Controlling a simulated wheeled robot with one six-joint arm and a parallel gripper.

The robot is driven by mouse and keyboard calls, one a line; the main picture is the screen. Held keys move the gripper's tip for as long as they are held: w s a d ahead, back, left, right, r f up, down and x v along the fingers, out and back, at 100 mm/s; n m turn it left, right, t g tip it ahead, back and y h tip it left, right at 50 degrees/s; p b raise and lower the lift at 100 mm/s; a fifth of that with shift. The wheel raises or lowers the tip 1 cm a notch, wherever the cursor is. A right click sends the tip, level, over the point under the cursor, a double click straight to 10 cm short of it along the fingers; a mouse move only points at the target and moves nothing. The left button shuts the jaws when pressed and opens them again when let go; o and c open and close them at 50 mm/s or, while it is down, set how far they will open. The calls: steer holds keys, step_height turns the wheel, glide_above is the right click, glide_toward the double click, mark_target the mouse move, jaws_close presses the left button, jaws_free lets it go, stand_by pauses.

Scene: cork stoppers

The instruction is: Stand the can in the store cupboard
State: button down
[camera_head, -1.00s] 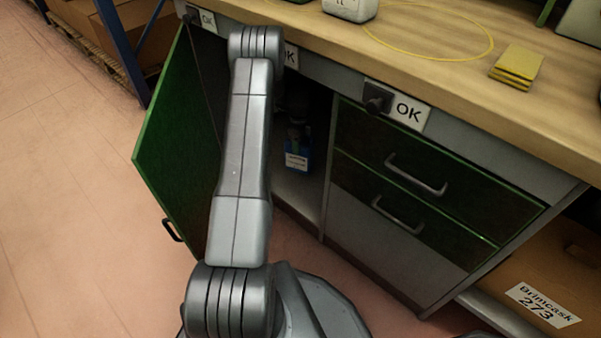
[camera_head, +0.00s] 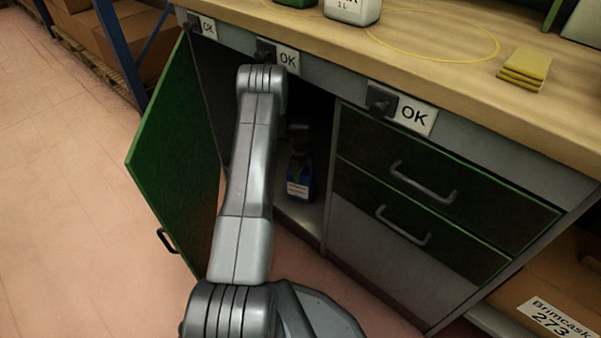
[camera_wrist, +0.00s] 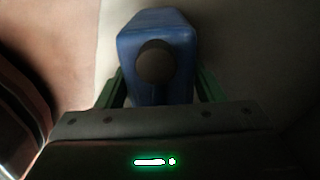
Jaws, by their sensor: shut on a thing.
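The can (camera_head: 300,178) is blue with a pale label and sits inside the open store cupboard (camera_head: 287,214), low and close above or on its floor; I cannot tell whether it touches. In the wrist view the can (camera_wrist: 157,33) shows from above with a round dark cap. My gripper (camera_wrist: 160,90) is shut on the can, with a green finger on either side of it. In the head view the gripper is a dark shape in the cupboard's shade, partly hidden by my arm. The can looks about upright.
The green cupboard door (camera_head: 172,150) stands open on the left. A drawer unit (camera_head: 420,190) is right of the opening. The floor at left is clear.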

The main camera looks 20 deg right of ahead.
steer(key=shift+c, duration=1.9)
jaws_free()
step_height(320, 180, up, 8)
steer(key=p, duration=0.2)
steer(key=shift+f+p, duration=0.1)
steer(key=shift+p, duration=0.25)
steer(key=shift+s+f, duration=0.1)
